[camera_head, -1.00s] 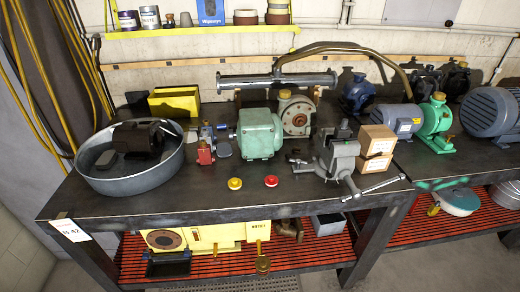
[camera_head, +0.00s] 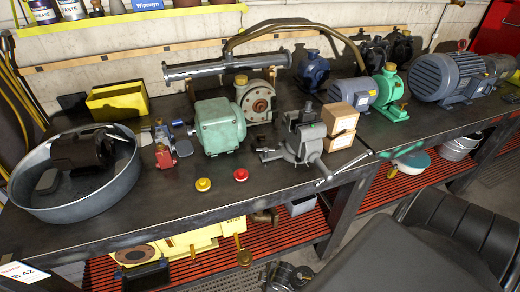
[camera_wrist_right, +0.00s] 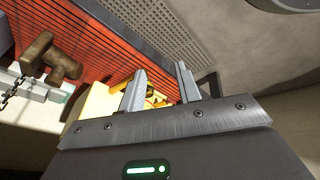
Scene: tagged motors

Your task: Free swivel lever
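A grey bench vise (camera_head: 312,143) stands near the front edge of the dark workbench (camera_head: 215,195) in the head view. Its long bar handle (camera_head: 345,171) sticks out to the front right. A small grey part (camera_head: 272,154) juts out at the left of the vise base; I cannot tell whether it is the swivel lever. My right gripper (camera_wrist_right: 160,80) is open and empty in the right wrist view, over the lower shelf area and away from the vise. My left gripper is not in view.
Two stacked cardboard boxes (camera_head: 340,118) stand right behind the vise. A green motor (camera_head: 218,127), yellow button (camera_head: 203,184) and red button (camera_head: 240,174) are to its left. A red slatted shelf (camera_head: 210,258) lies below. The round tub (camera_head: 68,208) is at the left.

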